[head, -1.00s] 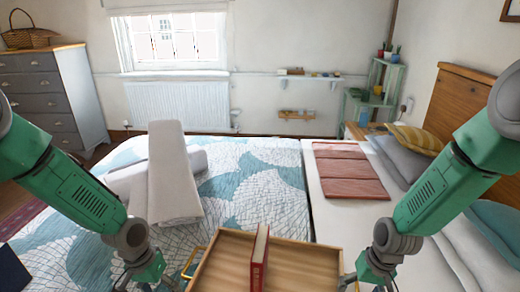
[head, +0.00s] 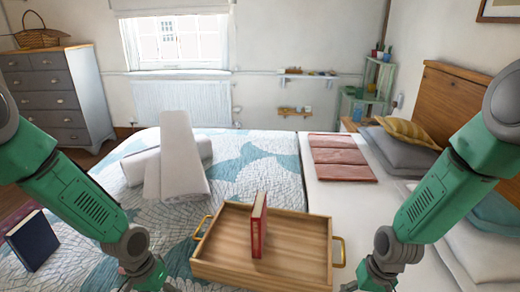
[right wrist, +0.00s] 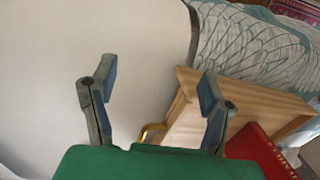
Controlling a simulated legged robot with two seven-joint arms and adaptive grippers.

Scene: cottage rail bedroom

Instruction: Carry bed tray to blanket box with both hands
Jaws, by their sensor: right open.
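The wooden bed tray (head: 290,235) lies on the bed, with a brass handle at its left end (head: 201,227) and another at its right end (head: 339,252). A red book (head: 258,226) stands upright in it. My left gripper (head: 148,285) is left of the tray, apart from it, its fingers mostly cut off by the frame's bottom edge. My right gripper (head: 368,285) is near the right handle, not holding it. In the right wrist view its fingers (right wrist: 155,95) are apart and empty; the tray (right wrist: 245,100) and handle (right wrist: 152,132) show beyond. I cannot identify a blanket box.
Rolled white towels (head: 175,165) lie on the patterned quilt behind the tray. A dark blue book (head: 33,240) is at the left. A folded red blanket (head: 340,157) and pillows (head: 400,148) lie at the right, by the wooden headboard (head: 450,110). A grey dresser (head: 50,95) stands far left.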

